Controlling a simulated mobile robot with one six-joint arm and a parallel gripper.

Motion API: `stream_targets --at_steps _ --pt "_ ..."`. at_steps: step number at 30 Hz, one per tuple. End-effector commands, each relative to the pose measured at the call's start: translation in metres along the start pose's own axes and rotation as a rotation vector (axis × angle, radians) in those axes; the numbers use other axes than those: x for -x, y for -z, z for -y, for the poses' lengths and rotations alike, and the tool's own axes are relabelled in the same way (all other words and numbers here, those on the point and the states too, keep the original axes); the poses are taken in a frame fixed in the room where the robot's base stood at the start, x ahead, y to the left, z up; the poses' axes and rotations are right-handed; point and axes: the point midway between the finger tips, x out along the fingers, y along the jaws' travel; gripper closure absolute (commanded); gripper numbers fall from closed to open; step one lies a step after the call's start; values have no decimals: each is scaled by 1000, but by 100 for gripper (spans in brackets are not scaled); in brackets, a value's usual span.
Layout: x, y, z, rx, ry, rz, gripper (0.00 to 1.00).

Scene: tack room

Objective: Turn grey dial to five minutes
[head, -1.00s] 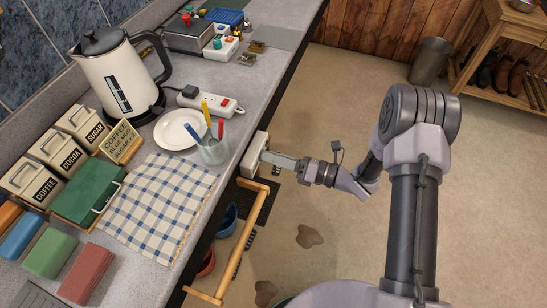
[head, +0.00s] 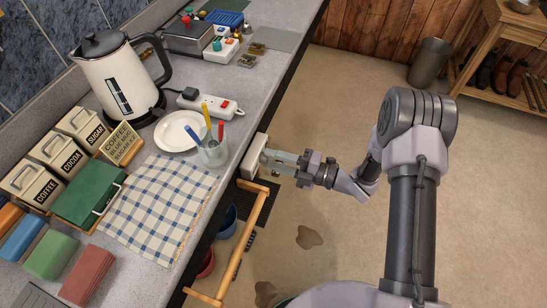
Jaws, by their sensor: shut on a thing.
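A cream box (head: 252,157) is fixed at the front edge of the counter, its face turned right toward the open floor. My gripper (head: 270,157) reaches it from the right, with its fingertips up against that face. The fingers are shut on the grey dial there. The dial itself is hidden behind the fingers, and I cannot make out its pointer or any minute marks from this view.
A wooden rail (head: 241,247) runs along the counter front just below the box. A glass of coloured-handled utensils (head: 213,154), a white plate (head: 180,131) and a checked cloth (head: 158,205) are on the counter nearby. The floor (head: 330,110) beyond my arm is open.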

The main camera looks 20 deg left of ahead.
Motion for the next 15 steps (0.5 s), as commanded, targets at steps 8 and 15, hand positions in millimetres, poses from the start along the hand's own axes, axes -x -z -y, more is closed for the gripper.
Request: stream_targets --at_steps 8,15 --pt "0 0 1 -261 1 0 100" --pt "0 1 1 -489 1 0 100"
